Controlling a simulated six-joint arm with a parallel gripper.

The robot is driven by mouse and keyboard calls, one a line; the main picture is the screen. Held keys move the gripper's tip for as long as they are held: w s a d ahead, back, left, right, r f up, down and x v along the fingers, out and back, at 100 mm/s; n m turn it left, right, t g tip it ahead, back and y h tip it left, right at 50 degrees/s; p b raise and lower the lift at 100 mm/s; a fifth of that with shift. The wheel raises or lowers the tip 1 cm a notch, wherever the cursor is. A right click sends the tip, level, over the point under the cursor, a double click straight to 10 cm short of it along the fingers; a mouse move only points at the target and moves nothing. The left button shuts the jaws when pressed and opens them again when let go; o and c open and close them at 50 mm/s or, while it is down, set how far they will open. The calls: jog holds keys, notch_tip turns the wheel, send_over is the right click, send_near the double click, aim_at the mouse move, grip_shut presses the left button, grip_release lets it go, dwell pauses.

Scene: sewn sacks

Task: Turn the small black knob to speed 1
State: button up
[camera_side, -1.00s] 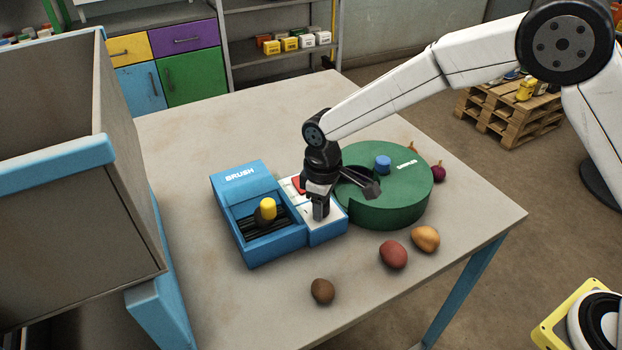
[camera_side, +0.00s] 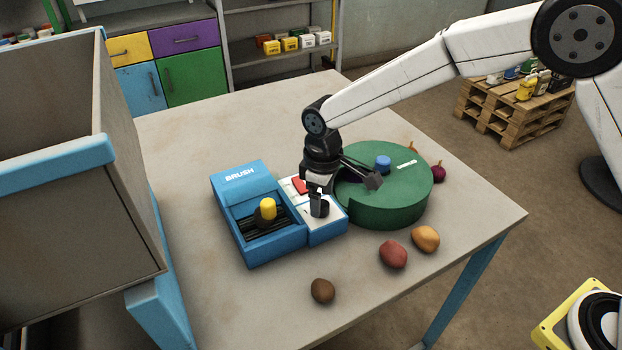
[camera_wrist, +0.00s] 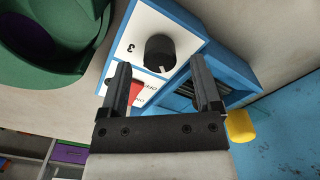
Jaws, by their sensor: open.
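The small black knob (camera_wrist: 160,52) sits on the white panel (camera_wrist: 158,20) of the blue brush machine. A pale mark shows on its lower edge in the wrist view, and a printed 3 stands to its left. The other speed marks cannot be read. In the side view the knob (camera_side: 320,208) is just below my gripper (camera_side: 316,190). In the wrist view my gripper (camera_wrist: 160,64) is open, with one finger to each side of the knob and nothing between them held. The fingers appear above the knob, apart from it.
A red switch (camera_wrist: 136,93) marked ON and OFF lies beside the knob. The brush bay holds a yellow-topped piece (camera_side: 267,208). A green round machine (camera_side: 390,210) stands close on the right. Several potato-like lumps, including a red one (camera_side: 393,254), lie in front.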

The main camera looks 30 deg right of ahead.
aim_at(322, 203)
jog(key=shift+r, duration=2.75)
jog(key=s+d+m, duration=0.1)
jog(key=s+d, duration=0.1)
jog(key=d, duration=0.2)
jog(key=s+d+m, duration=0.1)
jog(key=s+d, duration=0.1)
jog(key=d, duration=0.2)
jog(key=s+d+m+t, duration=0.1)
jog(key=s+d, duration=0.1)
jog(key=d, duration=0.2)
jog(key=shift+s+f+m, duration=0.1)
jog(key=shift+s+m, duration=0.05)
jog(key=shift+m, duration=0.25)
jog(key=s+d+f+m+t, duration=0.1)
jog(key=s+d+m, duration=0.3)
jog(key=s+d, duration=0.4)
jog(key=shift+s+d+f+t, duration=0.3)
jog(key=shift+s+f, duration=0.3)
jog(key=shift+s, duration=1.3)
